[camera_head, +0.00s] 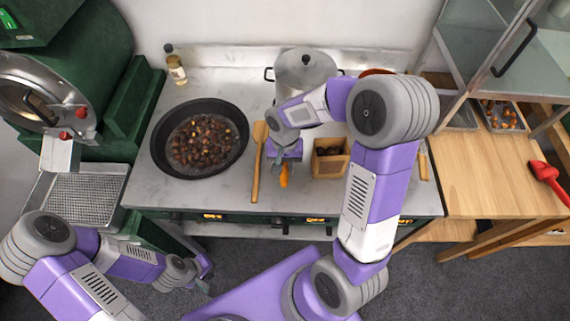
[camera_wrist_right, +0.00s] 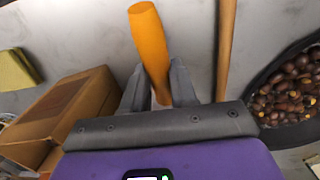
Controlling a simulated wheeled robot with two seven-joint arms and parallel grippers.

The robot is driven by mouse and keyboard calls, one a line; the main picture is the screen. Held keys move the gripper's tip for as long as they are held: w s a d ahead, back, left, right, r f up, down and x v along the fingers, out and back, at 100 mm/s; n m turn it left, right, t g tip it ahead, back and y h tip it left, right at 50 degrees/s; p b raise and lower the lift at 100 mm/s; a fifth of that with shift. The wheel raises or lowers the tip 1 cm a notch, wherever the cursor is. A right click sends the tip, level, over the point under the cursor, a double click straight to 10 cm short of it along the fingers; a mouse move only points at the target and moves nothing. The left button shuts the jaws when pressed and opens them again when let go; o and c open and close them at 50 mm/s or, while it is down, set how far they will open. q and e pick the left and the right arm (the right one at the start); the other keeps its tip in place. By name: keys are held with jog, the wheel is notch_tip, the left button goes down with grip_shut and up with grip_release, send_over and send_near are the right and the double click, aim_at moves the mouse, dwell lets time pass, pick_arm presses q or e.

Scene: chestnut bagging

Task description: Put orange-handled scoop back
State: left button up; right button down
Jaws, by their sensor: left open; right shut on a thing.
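The orange-handled scoop shows its orange handle (camera_head: 284,175) on the counter in the head view, between the wooden spatula and the small wooden box. The same orange handle (camera_wrist_right: 150,45) stands out between the fingers in the right wrist view. My right gripper (camera_head: 284,158) is shut on this handle, low over the counter; its fingers (camera_wrist_right: 160,88) sit on both sides of it. The scoop's head is hidden by the gripper. My left gripper (camera_head: 203,275) is open and empty, low in front of the counter at the left.
A wooden spatula (camera_head: 257,170) lies just left of the scoop. A black pan (camera_head: 158,150) of chestnuts is farther left. A wooden box (camera_head: 329,169) with dark contents stands close on the right. A silver pot (camera_head: 305,70) is behind. A red-handled tool (camera_head: 546,175) lies far right.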

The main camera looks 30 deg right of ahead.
jog(key=shift+f+b, duration=0.65)
jog(key=shift+f, duration=0.05)
jog(key=c, duration=0.8)
grip_release()
jog(key=r, duration=0.2)
jog(key=r+p, duration=0.1)
jog(key=r, duration=0.4)
jog(key=shift+w+d+r+p, duration=0.1)
jog(key=shift+w+r+p, duration=0.15)
jog(key=shift+r+p, duration=0.1)
jog(key=shift+f, duration=0.1)
